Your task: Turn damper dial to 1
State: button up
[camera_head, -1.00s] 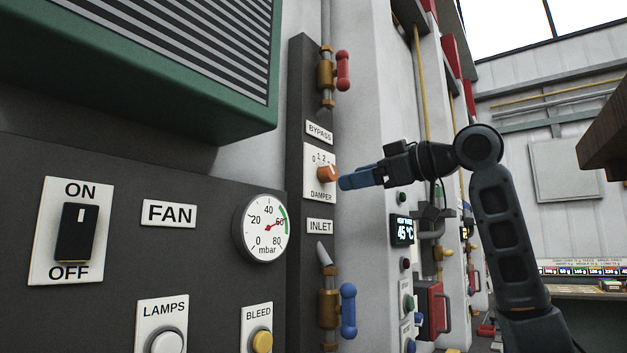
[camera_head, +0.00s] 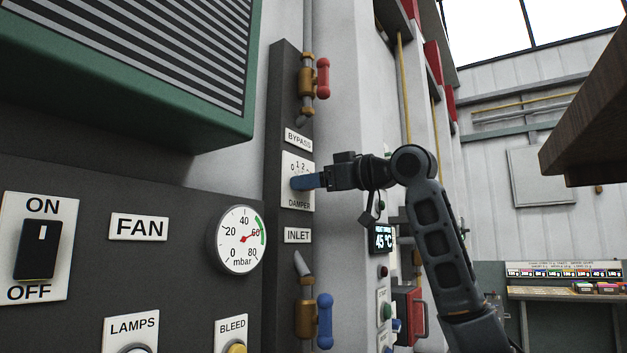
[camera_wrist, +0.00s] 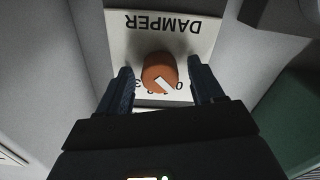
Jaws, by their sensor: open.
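The damper dial is an orange round knob (camera_wrist: 159,72) with a white pointer line, on a white plate (camera_wrist: 203,38) marked DAMPER. In the wrist view it appears upside down. The pointer slants to the lower right, on the side of the 0; the nearby numbers are partly hidden, so I cannot tell the exact setting. My gripper (camera_wrist: 163,88) is open, one blue finger on each side of the knob, with a small gap on both sides. In the head view my gripper (camera_head: 298,183) is at the damper plate (camera_head: 297,169) and hides the knob.
On the same dark panel are a red-handled bypass valve (camera_head: 322,78) above and a blue-handled inlet valve (camera_head: 324,320) below. A pressure gauge (camera_head: 239,239) and a FAN switch (camera_head: 39,249) are to the left. A temperature display (camera_head: 382,238) is on the right.

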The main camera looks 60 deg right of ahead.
jog(key=shift+c, duration=0.5)
jog(key=c, duration=1)
jog(key=shift+o, duration=0.2)
jog(key=shift+m, duration=0.3)
jog(key=shift+m+p, duration=1.65)
jog(key=shift+m, duration=0.95)
jog(key=o, duration=1.1)
jog(key=shift+c, duration=0.2)
